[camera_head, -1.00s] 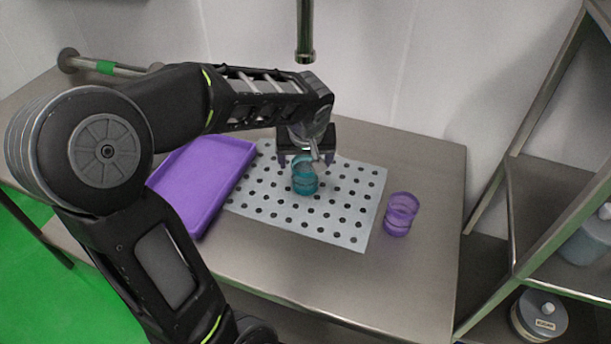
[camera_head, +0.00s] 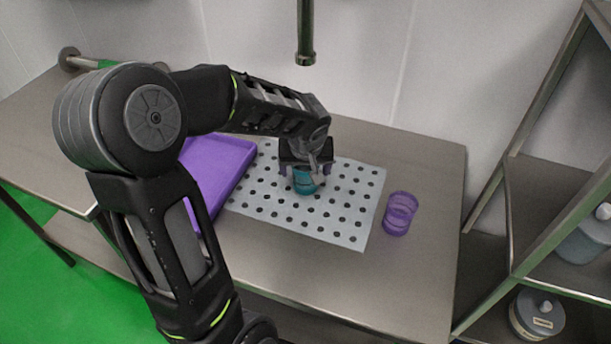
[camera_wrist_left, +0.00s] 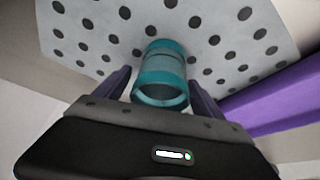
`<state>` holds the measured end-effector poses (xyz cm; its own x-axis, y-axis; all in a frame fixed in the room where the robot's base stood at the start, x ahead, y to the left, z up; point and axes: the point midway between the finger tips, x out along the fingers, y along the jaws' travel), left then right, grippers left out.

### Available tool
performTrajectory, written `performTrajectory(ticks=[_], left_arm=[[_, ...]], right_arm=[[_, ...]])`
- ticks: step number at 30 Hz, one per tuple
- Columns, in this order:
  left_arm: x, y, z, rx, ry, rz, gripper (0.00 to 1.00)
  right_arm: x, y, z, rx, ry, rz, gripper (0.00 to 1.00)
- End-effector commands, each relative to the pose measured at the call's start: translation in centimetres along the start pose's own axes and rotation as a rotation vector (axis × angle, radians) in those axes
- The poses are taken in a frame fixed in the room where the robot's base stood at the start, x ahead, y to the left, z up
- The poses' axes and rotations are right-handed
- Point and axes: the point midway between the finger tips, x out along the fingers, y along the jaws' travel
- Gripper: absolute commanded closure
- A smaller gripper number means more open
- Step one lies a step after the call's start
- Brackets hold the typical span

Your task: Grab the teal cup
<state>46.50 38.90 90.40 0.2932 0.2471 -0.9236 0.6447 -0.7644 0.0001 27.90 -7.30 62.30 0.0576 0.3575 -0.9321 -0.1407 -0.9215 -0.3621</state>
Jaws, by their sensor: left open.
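The teal cup (camera_head: 305,183) stands on the perforated grey mat (camera_head: 345,215) on the steel table, below the dark spout. My left gripper (camera_head: 304,172) is open, pointing down over the cup, and hides its upper part in the head view. In the left wrist view the teal cup (camera_wrist_left: 161,75) lies between the two purple fingers of my left gripper (camera_wrist_left: 160,85), with a gap visible on each side. My right gripper is not in view.
A purple cup (camera_head: 399,213) stands on the table right of the mat. A purple tray (camera_head: 222,165) lies left of the mat, partly behind my arm. The dark spout (camera_head: 305,45) hangs above. A metal shelf (camera_head: 550,190) stands at right. The table's front right is clear.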

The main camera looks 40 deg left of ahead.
Motion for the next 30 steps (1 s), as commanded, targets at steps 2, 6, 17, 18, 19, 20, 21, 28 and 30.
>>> performTrajectory(ticks=[2,6,17,18,19,20,21,28,30], left_arm=[[-0.01,0.01,0.00,0.000,0.000,0.000,0.21],[-0.02,0.01,0.00,0.001,0.000,0.000,0.21],[-0.03,0.01,0.00,0.001,0.000,0.000,0.37],[-0.03,0.01,0.00,0.001,0.000,0.000,0.40],[-0.03,0.01,0.00,0.001,0.000,0.000,0.43],[-0.03,0.01,0.00,0.001,0.000,0.000,0.45],[-0.03,0.01,0.00,0.001,0.000,0.000,0.49],[-0.03,0.01,0.00,0.001,0.000,0.000,0.67],[-0.03,0.01,0.00,0.001,0.000,0.000,0.73]], right_arm=[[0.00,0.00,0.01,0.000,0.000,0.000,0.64],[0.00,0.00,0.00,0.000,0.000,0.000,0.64],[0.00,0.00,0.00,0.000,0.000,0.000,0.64],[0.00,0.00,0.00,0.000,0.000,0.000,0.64],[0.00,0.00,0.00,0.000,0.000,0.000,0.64],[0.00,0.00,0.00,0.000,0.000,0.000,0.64],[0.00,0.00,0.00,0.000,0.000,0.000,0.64],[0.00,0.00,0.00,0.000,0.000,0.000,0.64],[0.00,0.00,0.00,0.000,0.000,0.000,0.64]])
